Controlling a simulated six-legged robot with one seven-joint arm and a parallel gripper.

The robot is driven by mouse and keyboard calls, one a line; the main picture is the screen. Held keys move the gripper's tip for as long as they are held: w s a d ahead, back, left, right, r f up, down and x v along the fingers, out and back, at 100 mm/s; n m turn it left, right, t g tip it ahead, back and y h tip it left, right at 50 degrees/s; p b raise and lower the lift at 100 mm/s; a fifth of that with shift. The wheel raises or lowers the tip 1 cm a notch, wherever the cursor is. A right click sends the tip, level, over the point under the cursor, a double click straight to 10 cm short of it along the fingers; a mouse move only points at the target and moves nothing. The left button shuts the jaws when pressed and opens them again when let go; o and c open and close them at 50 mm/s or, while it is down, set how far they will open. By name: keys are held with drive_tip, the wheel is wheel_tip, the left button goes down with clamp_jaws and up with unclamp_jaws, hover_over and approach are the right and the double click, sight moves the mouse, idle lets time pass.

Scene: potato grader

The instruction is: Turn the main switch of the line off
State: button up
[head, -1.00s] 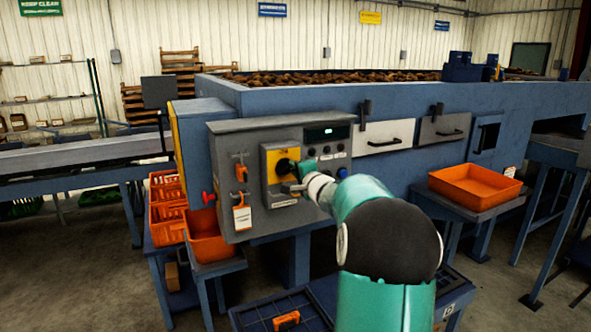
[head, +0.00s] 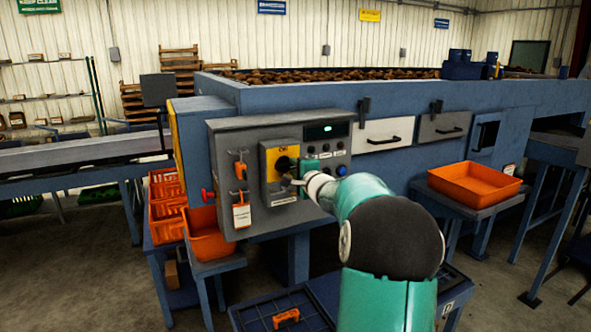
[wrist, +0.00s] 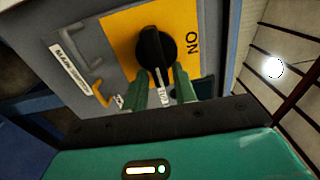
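The main switch is a black rotary knob (head: 286,164) on a yellow plate (head: 267,160) on the front of the grey control box. In the wrist view the knob (wrist: 156,47) fills the middle of the plate, with "ON" printed to its right. A white label, partly hidden, shows between the fingers. My gripper (wrist: 161,72) has its two green fingers apart, with the tips at the knob's lower edge; I cannot tell whether they touch it. In the head view my gripper (head: 298,182) is small beside the knob, partly hidden by my wrist.
Orange tags and locks (head: 241,215) hang left of the switch. A small display (head: 320,131) and several buttons sit right of it. An orange tray (head: 474,184) stands at right, and orange crates (head: 167,209) stand at lower left. Potatoes (head: 330,76) lie on the machine behind.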

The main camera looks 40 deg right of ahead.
drive_tip(key=shift+o, duration=0.7)
drive_tip(key=v, duration=1.4)
drive_tip(key=shift+w+a, duration=0.1)
drive_tip(key=shift+w, duration=0.05)
